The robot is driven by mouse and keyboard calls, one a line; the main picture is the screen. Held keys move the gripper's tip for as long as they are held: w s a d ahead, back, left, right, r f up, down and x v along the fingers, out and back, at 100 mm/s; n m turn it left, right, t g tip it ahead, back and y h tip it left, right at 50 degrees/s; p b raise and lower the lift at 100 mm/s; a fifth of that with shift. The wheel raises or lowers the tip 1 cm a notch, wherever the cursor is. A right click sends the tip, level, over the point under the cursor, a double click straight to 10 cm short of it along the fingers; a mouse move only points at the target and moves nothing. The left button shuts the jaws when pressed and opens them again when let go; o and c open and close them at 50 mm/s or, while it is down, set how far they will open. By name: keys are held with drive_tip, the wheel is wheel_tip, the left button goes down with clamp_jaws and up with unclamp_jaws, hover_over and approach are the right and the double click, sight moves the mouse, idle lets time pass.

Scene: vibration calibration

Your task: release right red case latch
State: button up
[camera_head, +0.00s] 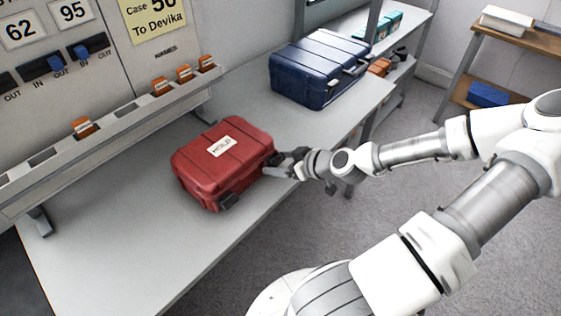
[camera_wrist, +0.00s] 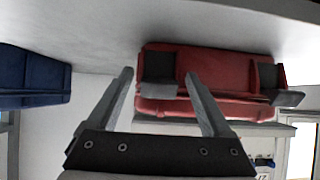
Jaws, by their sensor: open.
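The red case (camera_head: 222,150) lies shut on the table with a "HOLD" label on its lid. It also shows in the wrist view (camera_wrist: 220,68), where the picture is upside down. Its right latch (camera_wrist: 160,88) is dark grey and appears between my finger tips in the wrist view; the gripper hides it in the head view. The left latch (camera_head: 229,201) shows at the case's front; in the wrist view it is the other grey latch (camera_wrist: 274,80). My gripper (camera_head: 283,161) is open at the case's right front end. Contact with the latch cannot be told.
A blue case (camera_head: 318,68) stands further back on the table (camera_head: 120,235). A rail with orange tags (camera_head: 84,127) runs along the wall side. A shelf with a white box (camera_head: 508,20) stands at the far right. The table left of the red case is clear.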

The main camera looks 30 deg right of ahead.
drive_tip(key=p+v, duration=0.8)
drive_tip(key=v, duration=0.9)
drive_tip(key=shift+s+r, duration=0.15)
drive_tip(key=shift+s, duration=0.05)
idle(0.3)
